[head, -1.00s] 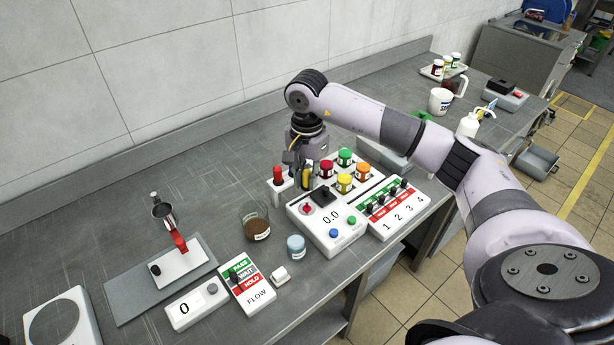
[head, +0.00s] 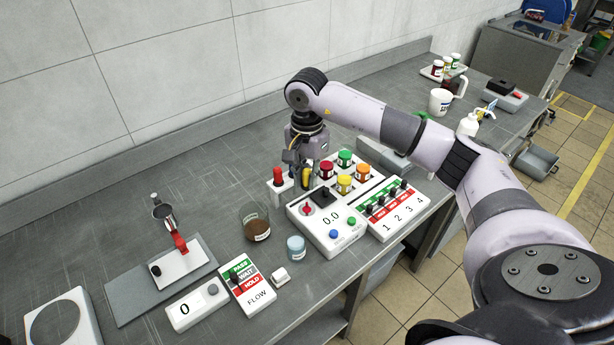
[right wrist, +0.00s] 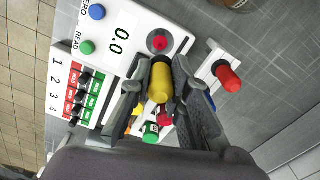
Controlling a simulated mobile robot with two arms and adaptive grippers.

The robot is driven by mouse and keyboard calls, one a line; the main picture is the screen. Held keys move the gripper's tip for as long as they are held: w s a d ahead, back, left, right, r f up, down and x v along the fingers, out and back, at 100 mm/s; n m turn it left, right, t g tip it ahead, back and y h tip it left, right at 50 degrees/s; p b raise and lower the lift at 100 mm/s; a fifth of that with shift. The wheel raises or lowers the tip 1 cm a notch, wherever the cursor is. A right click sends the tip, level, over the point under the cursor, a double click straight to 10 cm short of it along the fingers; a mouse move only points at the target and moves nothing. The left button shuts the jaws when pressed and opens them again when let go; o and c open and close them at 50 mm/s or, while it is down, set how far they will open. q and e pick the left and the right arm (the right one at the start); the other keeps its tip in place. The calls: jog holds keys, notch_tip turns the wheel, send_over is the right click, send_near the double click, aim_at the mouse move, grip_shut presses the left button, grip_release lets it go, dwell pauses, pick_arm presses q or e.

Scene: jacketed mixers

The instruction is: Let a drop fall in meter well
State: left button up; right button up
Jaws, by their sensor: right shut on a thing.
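My right gripper (head: 308,185) is shut on a yellow dropper (right wrist: 160,80), which points down beside the meter's back-left part. In the wrist view the dropper's yellow top sits between the fingers, close to the well. Its tip is hidden, and no drop shows. My left gripper is not in view.
A red-topped piece in a white holder (head: 278,185) stands left of the gripper. Colour-capped jars (head: 344,183) and a numbered switch panel (head: 397,211) are to the right. A brown-filled beaker (head: 256,226) stands left of the meter. Bare bench lies behind the beaker.

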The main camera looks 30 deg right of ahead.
jog(key=shift+r+p, duration=1.3)
jog(key=shift+r, duration=1.4)
